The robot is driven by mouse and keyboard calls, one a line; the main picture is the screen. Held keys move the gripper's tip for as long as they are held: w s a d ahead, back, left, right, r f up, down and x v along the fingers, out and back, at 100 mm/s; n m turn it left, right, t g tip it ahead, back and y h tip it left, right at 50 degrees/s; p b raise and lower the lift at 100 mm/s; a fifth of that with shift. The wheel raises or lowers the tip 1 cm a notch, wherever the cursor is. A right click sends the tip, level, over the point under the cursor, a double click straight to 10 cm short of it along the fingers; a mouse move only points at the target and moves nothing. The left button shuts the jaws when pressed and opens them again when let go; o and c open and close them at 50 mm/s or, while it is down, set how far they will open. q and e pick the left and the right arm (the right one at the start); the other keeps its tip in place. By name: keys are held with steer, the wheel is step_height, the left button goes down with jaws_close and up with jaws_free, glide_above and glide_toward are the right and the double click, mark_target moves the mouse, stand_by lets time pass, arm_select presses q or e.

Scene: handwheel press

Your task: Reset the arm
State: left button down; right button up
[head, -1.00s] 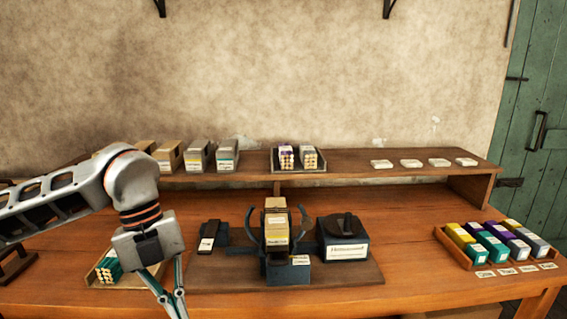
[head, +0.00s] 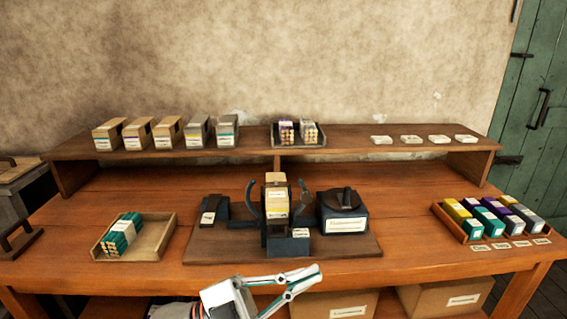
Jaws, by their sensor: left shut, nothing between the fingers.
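My left gripper (head: 314,273) shows at the bottom centre of the head view, in front of the table's front edge. Its two thin fingers point to the right and come together at the tips, with nothing held. The handwheel press (head: 277,215) stands on a dark wooden board (head: 215,263) in the middle of the table, apart from the gripper. A tan block with a label sits upright in the press between two curved dark arms. My right gripper is out of view.
A tray (head: 155,240) with a bundle of green sticks lies at the left. A dark labelled box (head: 342,212) stands right of the press. A crate of coloured boxes (head: 448,225) is at the far right. Cartons (head: 340,303) sit below the table; a shelf (head: 350,140) runs along the back.

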arm_select(q)
steer(key=w+a+f+n+t+y, duration=0.3)
steer(key=a+f+n+t+y, duration=0.35)
steer(key=f+n, duration=0.3)
steer(key=w+a+f+n+t+y, duration=0.3)
steer(key=a+f+n+t+y, duration=0.4)
steer(key=f, duration=0.3)
steer(key=s+a+f+n+g+y, duration=0.2)
steer(key=s+a+f, duration=0.3)
steer(key=s+f, duration=0.3)
steer(key=s+a+f+n+g+y, duration=0.3)
steer(key=s+f, duration=0.5)
steer(key=f, duration=0.6)
steer(key=shift+a+f+g+y, duration=0.25)
steer(key=shift+a+g+y, duration=0.55)
steer(key=shift+a, duration=0.3)
steer(key=shift+w, duration=0.1)
